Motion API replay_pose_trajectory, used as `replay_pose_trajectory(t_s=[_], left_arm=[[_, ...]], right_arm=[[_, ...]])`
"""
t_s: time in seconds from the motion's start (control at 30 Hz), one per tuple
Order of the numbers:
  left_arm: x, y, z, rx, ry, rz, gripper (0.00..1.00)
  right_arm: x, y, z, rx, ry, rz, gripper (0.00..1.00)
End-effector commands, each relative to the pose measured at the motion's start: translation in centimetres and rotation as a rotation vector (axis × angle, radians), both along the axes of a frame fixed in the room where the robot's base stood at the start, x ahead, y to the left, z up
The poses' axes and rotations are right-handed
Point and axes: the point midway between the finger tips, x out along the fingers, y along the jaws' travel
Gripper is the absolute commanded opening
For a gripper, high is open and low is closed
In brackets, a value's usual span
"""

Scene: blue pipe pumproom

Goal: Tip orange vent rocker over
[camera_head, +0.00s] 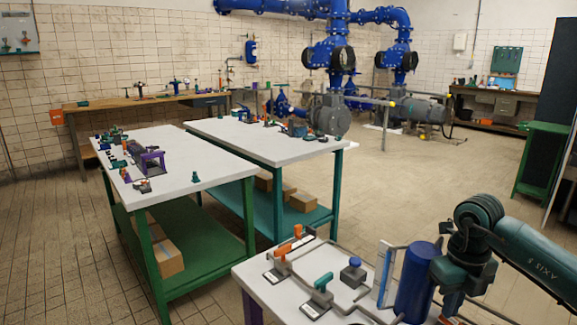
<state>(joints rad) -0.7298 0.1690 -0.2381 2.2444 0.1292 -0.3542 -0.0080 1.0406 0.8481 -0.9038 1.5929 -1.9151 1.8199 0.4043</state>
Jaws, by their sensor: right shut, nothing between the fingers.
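The orange vent rocker (284,246) sits on a grey mount at the far left part of the near white table (252,277), with a label plate in front of it. Its orange lever looks tilted, with the right end higher. My right arm comes in from the right and bends down over the table's right part. My right gripper (451,304) is low behind the blue cylinder, shut and empty, well to the right of the rocker and apart from it. Its fingertips are partly hidden. My left gripper is not in view.
A teal rocker (319,283) and a blue knob (353,266) stand between the orange rocker and my right gripper. A blue cylinder (415,282) and a pale upright frame (384,272) stand beside the gripper. Two white-topped tables (205,160) with small parts stand behind.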

Motion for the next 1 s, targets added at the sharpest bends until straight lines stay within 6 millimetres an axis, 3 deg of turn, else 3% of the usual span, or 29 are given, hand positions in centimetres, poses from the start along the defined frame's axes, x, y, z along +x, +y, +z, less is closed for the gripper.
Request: replay_pose_trajectory(t_s=[0.7, 1.0], left_arm=[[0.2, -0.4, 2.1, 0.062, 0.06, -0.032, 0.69], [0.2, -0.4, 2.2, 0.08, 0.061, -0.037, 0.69]], right_arm=[[0.0, 0.0, 7.1, 0.001, -0.004, 0.001, 0.0], [0.0, 0.0, 7.8, 0.001, -0.003, 0.001, 0.0]])
